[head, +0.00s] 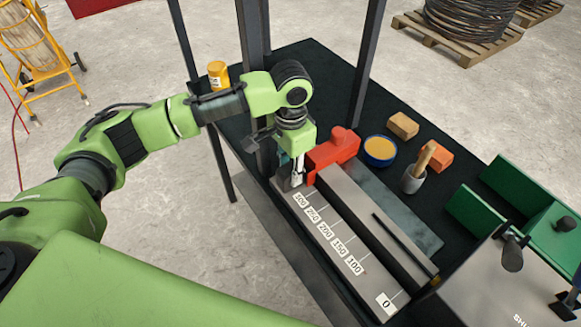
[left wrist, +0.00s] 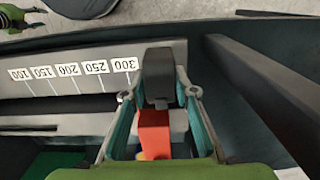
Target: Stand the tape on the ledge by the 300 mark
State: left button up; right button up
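The ledge (head: 318,232) is a grey strip with white number labels; the 300 mark (head: 300,200) is near its far left end and also shows in the left wrist view (left wrist: 122,65). My left gripper (head: 297,180) points down at that end. In the left wrist view its fingers (left wrist: 160,92) flank a dark grey block (left wrist: 160,75) just right of the 300 label. I cannot tell whether this block is the tape, or whether the fingers press on it. A red-orange piece (head: 334,150) stands beside the gripper; it shows between the fingers (left wrist: 154,128).
A steel bar (head: 375,222) runs behind the ledge. Behind it are a blue bowl (head: 380,151), wooden and orange blocks (head: 403,125), and a grey cup (head: 413,180). A yellow container (head: 218,74) stands at the far left corner. Green parts (head: 525,205) stand right. Dark posts (head: 367,62) rise from the table.

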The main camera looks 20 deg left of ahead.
pick_arm(q)
jog(key=o, duration=0.3)
